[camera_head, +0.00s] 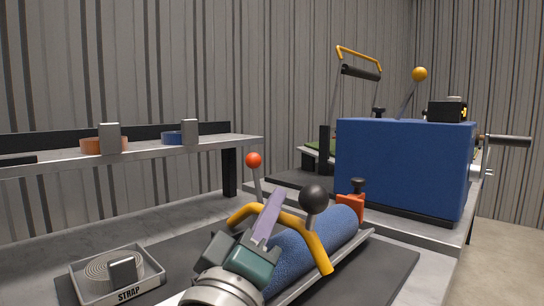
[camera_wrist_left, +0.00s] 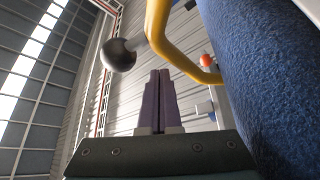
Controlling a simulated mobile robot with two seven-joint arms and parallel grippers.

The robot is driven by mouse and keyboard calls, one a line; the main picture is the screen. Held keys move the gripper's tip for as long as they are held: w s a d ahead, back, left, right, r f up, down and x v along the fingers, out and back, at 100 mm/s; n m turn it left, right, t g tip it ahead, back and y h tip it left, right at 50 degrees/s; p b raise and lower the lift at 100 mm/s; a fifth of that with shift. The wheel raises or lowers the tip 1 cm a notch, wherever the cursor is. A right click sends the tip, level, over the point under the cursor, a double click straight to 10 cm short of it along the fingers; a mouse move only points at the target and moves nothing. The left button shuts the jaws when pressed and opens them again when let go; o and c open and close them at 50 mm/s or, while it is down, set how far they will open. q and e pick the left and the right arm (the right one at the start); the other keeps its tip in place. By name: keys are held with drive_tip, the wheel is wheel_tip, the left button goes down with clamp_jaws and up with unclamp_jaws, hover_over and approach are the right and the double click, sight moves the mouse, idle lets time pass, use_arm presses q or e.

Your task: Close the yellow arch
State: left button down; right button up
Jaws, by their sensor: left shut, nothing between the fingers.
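A yellow arch (camera_head: 318,250) spans over the blue roll (camera_head: 290,262) on the near bench. A grey-black ball knob (camera_head: 314,198) on a short stem is by the arch. My left gripper (camera_head: 275,200) has purple fingers pressed together and empty. In the head view it overlaps the arch, hiding part of it; I cannot tell whether they touch. In the left wrist view, the closed fingers (camera_wrist_left: 160,78) point up, below the arch (camera_wrist_left: 160,38) and right of the knob (camera_wrist_left: 118,54). The roll (camera_wrist_left: 262,85) fills the right side. My right gripper is not in view.
A red-ball lever (camera_head: 254,160) rises behind the arch. An orange block (camera_head: 350,208) with a black knob sits at the roll's far end. A strap tray (camera_head: 118,275) lies at left. A blue box (camera_head: 405,165) and another yellow-topped frame (camera_head: 358,56) stand at back right.

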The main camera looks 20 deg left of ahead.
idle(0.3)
use_arm(q)
drive_tip(key=v, duration=0.9)
drive_tip(key=shift+s+f, duration=0.1)
drive_tip(key=s+d+r+m+g+h+p, duration=0.3)
drive_tip(key=d+m+g+h+p, duration=0.15)
drive_tip(key=m+g+p, duration=0.55)
drive_tip(key=s+a+r+m+g+y+p, duration=0.2)
drive_tip(key=s+a+r+g+p, duration=0.15)
drive_tip(key=s+a+p, duration=0.35)
drive_tip(key=s+a+r+m+g+y+p, duration=0.25)
drive_tip(key=s+g+p, duration=0.3)
drive_tip(key=s, duration=0.45)
wheel_tip(320, 180, up, 36)
drive_tip(key=t+h+p, duration=0.1)
drive_tip(key=p, duration=3.5)
drive_tip(key=shift+w+d+f+n, duration=0.15)
drive_tip(key=shift+w+d+n, duration=0.05)
drive_tip(key=shift+d+n, duration=0.25)
